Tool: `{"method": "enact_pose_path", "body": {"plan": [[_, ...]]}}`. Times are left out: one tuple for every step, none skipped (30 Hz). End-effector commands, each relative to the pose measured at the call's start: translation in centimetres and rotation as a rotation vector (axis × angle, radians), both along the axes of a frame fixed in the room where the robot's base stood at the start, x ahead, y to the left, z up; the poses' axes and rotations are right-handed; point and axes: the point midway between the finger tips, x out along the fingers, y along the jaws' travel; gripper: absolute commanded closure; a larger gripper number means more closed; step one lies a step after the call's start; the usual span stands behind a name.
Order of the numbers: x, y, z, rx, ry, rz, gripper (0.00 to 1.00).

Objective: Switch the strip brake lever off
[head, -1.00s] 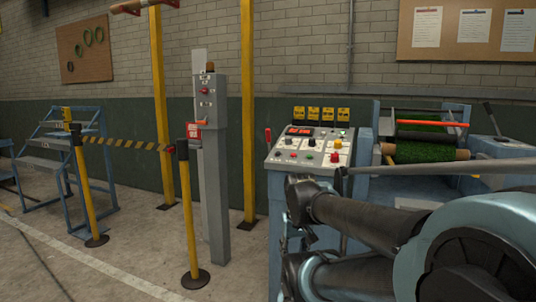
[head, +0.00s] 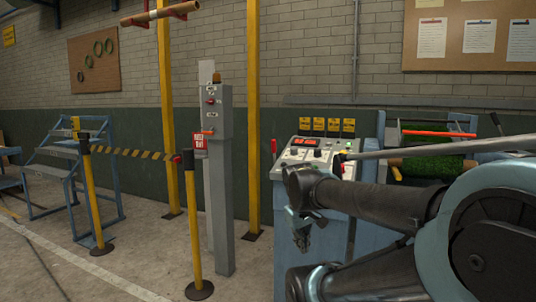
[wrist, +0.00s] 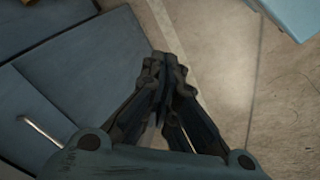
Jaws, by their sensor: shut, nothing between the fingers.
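One is a dark lever (head: 495,123) at the right, tilted up from the blue turf machine. The other is a small red-handled lever (head: 274,149) at the left side of the control console (head: 322,151). My gripper (wrist: 162,80) is shut and empty in the wrist view, above bare floor beside blue-grey panels. In the head view my gripper (head: 301,236) hangs in front of the console's lower part, apart from both levers. My arm hides much of the console and machine.
A grey control post (head: 222,180) stands left of the console. A green turf roll (head: 437,165) lies on the machine. The floor at the left front is open.

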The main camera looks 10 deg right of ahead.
Motion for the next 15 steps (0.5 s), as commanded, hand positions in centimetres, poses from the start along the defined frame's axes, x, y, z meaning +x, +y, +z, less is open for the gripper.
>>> {"method": "enact_pose_path", "body": {"plan": [[1.3,-0.1,1.2,-0.039,0.001,0.065,1.0],[2.0,-0.2,1.9,-0.063,0.002,0.105,1.0],[2.9,-0.4,2.7,-0.096,0.003,0.158,1.0],[3.6,-0.5,3.3,-0.122,0.005,0.196,1.0],[4.3,-0.5,3.9,-0.146,0.007,0.235,1.0],[5.2,-0.6,4.7,-0.179,0.01,0.286,1.0],[6.0,-0.6,5.4,-0.205,0.012,0.326,1.0],[6.7,-0.6,6.0,-0.23,0.016,0.365,1.0],[7.7,-0.6,6.8,-0.263,0.02,0.416,1.0],[8.5,-0.6,7.4,-0.29,0.023,0.454,1.0],[9.3,-0.5,8.0,-0.314,0.027,0.492,1.0],[10.3,-0.5,8.8,-0.35,0.032,0.543,1.0],[11.1,-0.4,9.4,-0.376,0.037,0.581,1.0],[11.9,-0.2,10.0,-0.401,0.042,0.619,1.0],[12.9,-0.1,10.8,-0.436,0.049,0.669,1.0]]}}
